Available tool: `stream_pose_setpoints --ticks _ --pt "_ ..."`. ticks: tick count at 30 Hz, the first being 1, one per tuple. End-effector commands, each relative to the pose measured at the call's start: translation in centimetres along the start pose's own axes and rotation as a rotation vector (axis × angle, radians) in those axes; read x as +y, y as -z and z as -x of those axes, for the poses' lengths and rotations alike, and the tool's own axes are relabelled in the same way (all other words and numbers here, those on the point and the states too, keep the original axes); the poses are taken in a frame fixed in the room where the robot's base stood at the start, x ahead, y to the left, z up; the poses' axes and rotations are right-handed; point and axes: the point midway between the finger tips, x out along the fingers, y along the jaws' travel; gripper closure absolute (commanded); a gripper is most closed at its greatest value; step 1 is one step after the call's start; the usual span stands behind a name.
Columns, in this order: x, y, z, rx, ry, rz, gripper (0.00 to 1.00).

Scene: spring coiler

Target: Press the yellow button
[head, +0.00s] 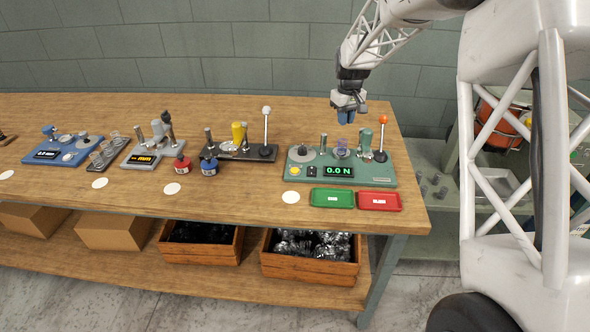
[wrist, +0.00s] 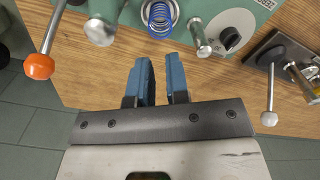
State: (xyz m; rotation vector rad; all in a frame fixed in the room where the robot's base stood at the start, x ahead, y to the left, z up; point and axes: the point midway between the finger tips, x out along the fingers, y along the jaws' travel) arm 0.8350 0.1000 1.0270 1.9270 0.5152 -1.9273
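The yellow button (head: 295,170) is on the front left of the green tester base (head: 372,178), left of a display reading "0.0 N". It is out of the wrist view. My gripper (head: 346,113) hangs above the back of the tester, pointing down, behind and right of the button and well above it. In the wrist view its two blue fingers (wrist: 160,78) are apart with nothing between them. A blue-purple coil spring (wrist: 159,18) stands on the tester, just beyond the fingertips in that view.
An orange-knobbed lever (head: 383,120) and metal posts rise from the tester. A green tray (head: 332,198) and a red tray (head: 379,201) lie in front. A white disc (head: 290,197) lies front left. A white-knobbed lever (head: 266,112) stands on the black device to the left.

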Motion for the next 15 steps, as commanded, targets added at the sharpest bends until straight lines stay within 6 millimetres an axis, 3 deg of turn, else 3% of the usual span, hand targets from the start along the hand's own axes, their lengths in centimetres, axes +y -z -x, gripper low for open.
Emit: stream_pose_setpoints --ticks 3,15 --pt "0.00 0.00 0.00 0.000 0.000 0.000 1.00" --pt "0.00 0.00 0.00 0.000 0.000 0.000 1.00"
